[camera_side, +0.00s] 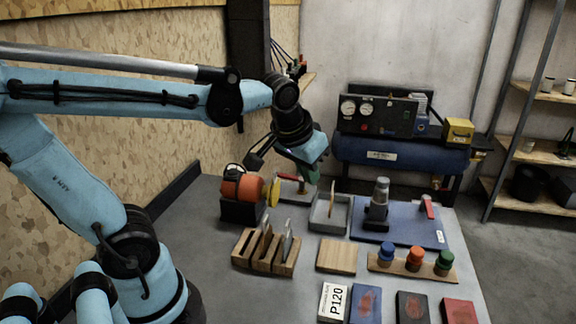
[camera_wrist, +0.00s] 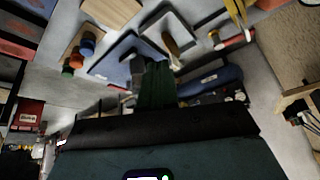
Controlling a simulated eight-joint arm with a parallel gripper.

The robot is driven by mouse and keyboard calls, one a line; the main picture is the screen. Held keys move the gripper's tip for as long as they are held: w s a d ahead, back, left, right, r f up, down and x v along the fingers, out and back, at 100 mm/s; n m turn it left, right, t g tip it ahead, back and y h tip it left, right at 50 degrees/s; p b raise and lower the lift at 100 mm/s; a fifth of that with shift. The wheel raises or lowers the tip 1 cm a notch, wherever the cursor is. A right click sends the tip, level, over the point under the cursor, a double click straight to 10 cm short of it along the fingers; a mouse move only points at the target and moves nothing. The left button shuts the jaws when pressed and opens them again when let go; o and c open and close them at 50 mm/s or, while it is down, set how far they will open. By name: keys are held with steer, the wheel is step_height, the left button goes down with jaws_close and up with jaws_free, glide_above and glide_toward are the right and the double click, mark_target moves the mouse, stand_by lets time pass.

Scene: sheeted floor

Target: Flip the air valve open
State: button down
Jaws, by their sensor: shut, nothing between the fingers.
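A red lever (camera_side: 427,207) stands up at the back right of a blue board (camera_side: 400,232) on the table; I take it for the air valve's handle. A grey and black upright fitting (camera_side: 378,205) stands to its left on the same board. My gripper (camera_side: 313,178) is shut and empty, pointing down above the back of the table, well to the left of the lever and apart from it. In the wrist view my dark green fingers (camera_wrist: 157,80) are together in front of the blue board (camera_wrist: 112,62). I cannot make out the lever there.
A grey tray (camera_side: 329,228) sits below right of my gripper, beside an orange motor (camera_side: 243,188) with a yellow wheel. A slotted wooden rack (camera_side: 262,258) and a peg strip (camera_side: 412,268) are nearer the front. A blue compressor (camera_side: 400,150) stands behind the table.

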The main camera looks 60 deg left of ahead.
steer(key=s+d+f+m+t+h, duration=0.1)
steer(key=s+d+f+m+t, duration=0.1)
steer(key=s+d, duration=0.1)
steer(key=shift+s+d+f+m+h, duration=0.3)
steer(key=shift+s+d+f+m, duration=0.1)
steer(key=shift+s, duration=0.1)
steer(key=c, duration=1.7)
jaws_free()
steer(key=shift+s+d+f, duration=0.1)
steer(key=shift+o, duration=1.3)
steer(key=o, duration=0.4)
steer(key=w+a+r+m+g, duration=0.1)
steer(key=w+a+r+m, duration=0.1)
steer(key=w+a+r, duration=0.1)
steer(key=shift+w+a, duration=0.2)
steer(key=shift+a, duration=0.3)
steer(key=m+g, duration=0.6)
steer(key=m, duration=0.3)
glide_above(283, 174)
step_height(283, 174, down, 12)
steer(key=shift+d+r, duration=0.15)
steer(key=shift+c, duration=0.3)
